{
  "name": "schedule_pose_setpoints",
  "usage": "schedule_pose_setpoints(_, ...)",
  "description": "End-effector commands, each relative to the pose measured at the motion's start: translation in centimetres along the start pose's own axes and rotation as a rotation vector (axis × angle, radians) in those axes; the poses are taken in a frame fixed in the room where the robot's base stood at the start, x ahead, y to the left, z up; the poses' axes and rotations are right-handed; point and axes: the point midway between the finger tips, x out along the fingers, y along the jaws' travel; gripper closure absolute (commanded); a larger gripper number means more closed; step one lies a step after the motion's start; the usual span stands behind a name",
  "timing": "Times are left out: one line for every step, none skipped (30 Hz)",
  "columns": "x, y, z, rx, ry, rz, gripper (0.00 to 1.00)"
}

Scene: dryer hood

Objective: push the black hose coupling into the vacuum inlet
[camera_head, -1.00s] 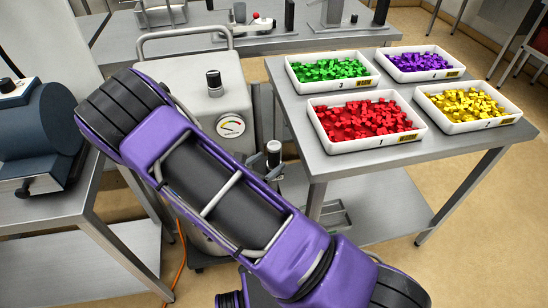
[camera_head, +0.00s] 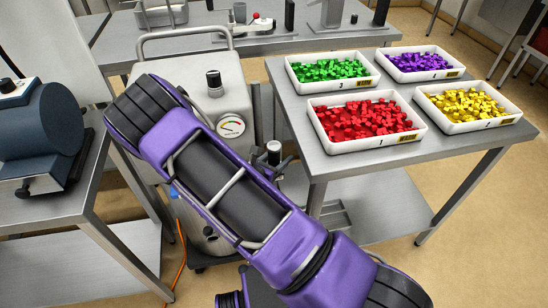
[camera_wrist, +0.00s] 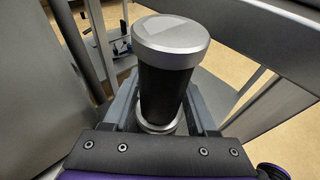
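The black hose coupling (camera_wrist: 163,92) is a black cylinder with a silver cap, standing upright in the wrist view. It also shows in the head view (camera_head: 273,152), beside the right side of the grey vacuum body (camera_head: 204,105). My gripper (camera_wrist: 162,84) has one finger on each side of the coupling. Whether the fingers touch it cannot be made out. A silver ring (camera_wrist: 160,118) shows at the coupling's lower end. I cannot tell whether this ring is the vacuum inlet or part of the coupling. In the head view my arm hides much of the vacuum's front.
A table (camera_head: 325,164) with trays of red (camera_head: 372,147), green, purple and yellow pieces stands close on the right. A side table (camera_head: 45,211) with a dark blue drum-shaped device (camera_head: 42,122) stands at the left. An orange cable (camera_head: 181,262) lies on the floor.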

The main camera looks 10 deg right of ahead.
Motion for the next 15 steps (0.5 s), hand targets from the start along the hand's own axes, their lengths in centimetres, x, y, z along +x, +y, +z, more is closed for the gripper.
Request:
schedule_pose_setpoints(-0.02, 0.01, 0.00, 0.000, 0.000, 0.000, 0.69)
schedule_pose_setpoints(-0.02, 0.01, 0.00, 0.000, 0.000, 0.000, 0.74)
schedule_pose_setpoints(-0.02, 0.01, 0.00, 0.000, 0.000, 0.000, 0.81)
schedule_pose_setpoints(-0.02, 0.01, 0.00, 0.000, 0.000, 0.000, 0.87)
schedule_pose_setpoints(-0.02, 0.01, 0.00, 0.000, 0.000, 0.000, 0.92)
schedule_pose_setpoints(-0.03, 0.01, 0.00, 0.000, 0.000, 0.000, 0.99)
schedule_pose_setpoints(-0.03, 0.01, 0.00, 0.000, 0.000, 0.000, 1.00)
schedule_pose_setpoints(-0.03, 0.01, 0.00, 0.000, 0.000, 0.000, 1.00)
schedule_pose_setpoints(-0.02, 0.02, 0.06, 0.001, -0.001, 0.000, 1.00)
schedule_pose_setpoints(-0.02, 0.02, 0.06, 0.001, -0.001, 0.000, 1.00)
schedule_pose_setpoints(-0.02, 0.02, 0.06, 0.001, -0.001, 0.000, 1.00)
schedule_pose_setpoints(-0.03, 0.02, 0.06, 0.001, -0.001, 0.000, 1.00)
schedule_pose_setpoints(-0.03, 0.02, 0.06, 0.001, -0.001, 0.000, 1.00)
schedule_pose_setpoints(-0.03, 0.03, 0.06, 0.001, -0.001, 0.000, 1.00)
schedule_pose_setpoints(-0.03, 0.03, 0.08, 0.001, -0.001, 0.000, 1.00)
